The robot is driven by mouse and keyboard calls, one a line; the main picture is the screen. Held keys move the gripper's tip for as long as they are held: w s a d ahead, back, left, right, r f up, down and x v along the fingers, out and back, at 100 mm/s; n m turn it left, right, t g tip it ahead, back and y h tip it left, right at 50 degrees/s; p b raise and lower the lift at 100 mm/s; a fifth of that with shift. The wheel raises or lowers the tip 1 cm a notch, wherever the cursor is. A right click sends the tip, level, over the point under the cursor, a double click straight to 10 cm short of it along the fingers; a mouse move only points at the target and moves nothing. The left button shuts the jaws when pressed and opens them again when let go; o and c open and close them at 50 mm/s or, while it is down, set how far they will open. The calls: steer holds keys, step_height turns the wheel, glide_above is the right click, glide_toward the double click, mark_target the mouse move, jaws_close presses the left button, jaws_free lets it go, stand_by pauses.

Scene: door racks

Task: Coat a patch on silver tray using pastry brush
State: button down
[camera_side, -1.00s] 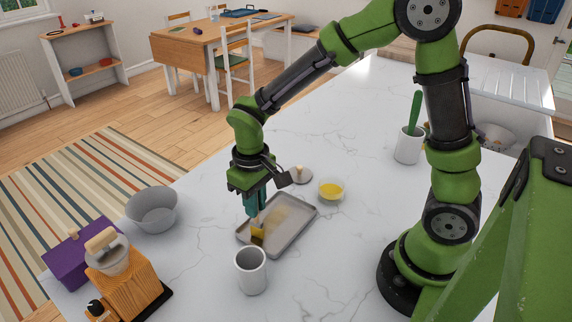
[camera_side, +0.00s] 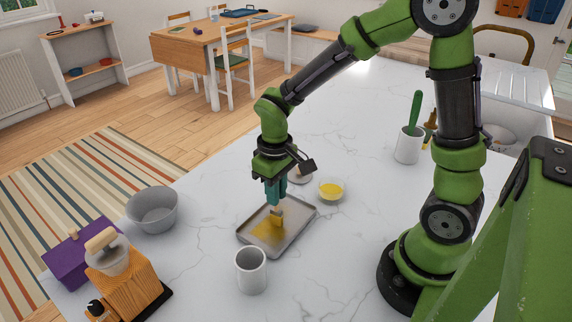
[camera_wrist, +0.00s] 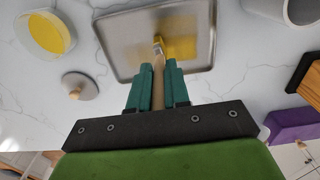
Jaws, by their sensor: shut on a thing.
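The silver tray (camera_side: 297,224) lies flat on the marble counter and also shows in the wrist view (camera_wrist: 118,50). A yellow coated patch (camera_side: 267,233) covers part of its floor. My gripper (camera_side: 276,202) is shut on the pastry brush (camera_side: 278,213), which points down over the tray. In the wrist view the brush's wooden handle (camera_wrist: 158,85) runs between the teal fingers. Its bristles are at the yellow area; I cannot tell how firmly they touch. A glass bowl of yellow liquid (camera_side: 331,190) stands right of the tray, also in the wrist view (camera_wrist: 48,33).
A white cup (camera_side: 251,272) stands just in front of the tray. A round lid (camera_wrist: 80,87) lies behind it. A grey bowl (camera_side: 153,210), purple box (camera_side: 80,252) and wooden grinder (camera_side: 124,281) are at left. A utensil crock (camera_side: 408,146) stands right.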

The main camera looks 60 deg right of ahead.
steer(key=shift+d, duration=3.55)
steer(key=shift+s+a, duration=0.75)
steer(key=shift+a, duration=6.15)
step_height(320, 180, up, 8)
steer(key=shift+d, duration=0.15)
